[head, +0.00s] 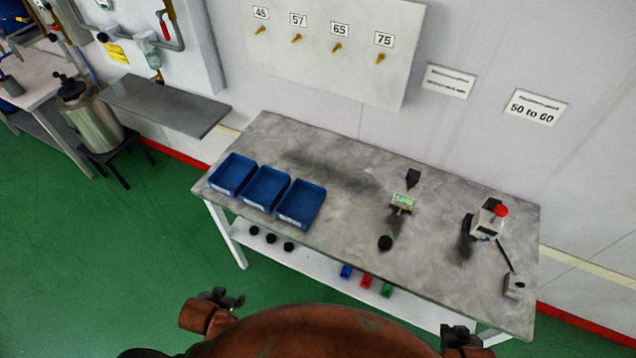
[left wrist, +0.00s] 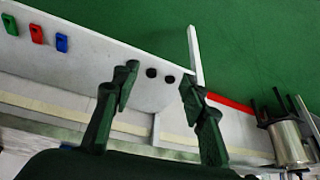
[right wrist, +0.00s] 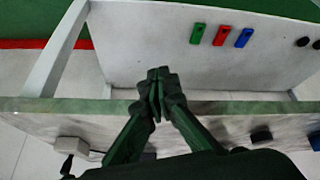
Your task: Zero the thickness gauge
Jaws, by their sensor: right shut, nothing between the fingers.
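The thickness gauge (head: 403,200) stands on the grey table, a small device with a lit green display and a dark upper part. My left gripper (head: 225,298) is at the lower left of the head view, in front of the table and well apart from the gauge. In the left wrist view its two fingers (left wrist: 158,82) are spread with nothing between them. My right gripper (head: 460,335) is at the lower right of the head view, near the table's front edge. In the right wrist view its fingertips (right wrist: 158,78) meet, empty. The display reading is too small to tell.
The table (head: 340,205) also bears blue bins (head: 301,205), a black round piece (head: 385,243), a device with a red button (head: 487,218) and a small grey box (head: 514,286). Coloured pieces (head: 366,281) lie on the lower shelf.

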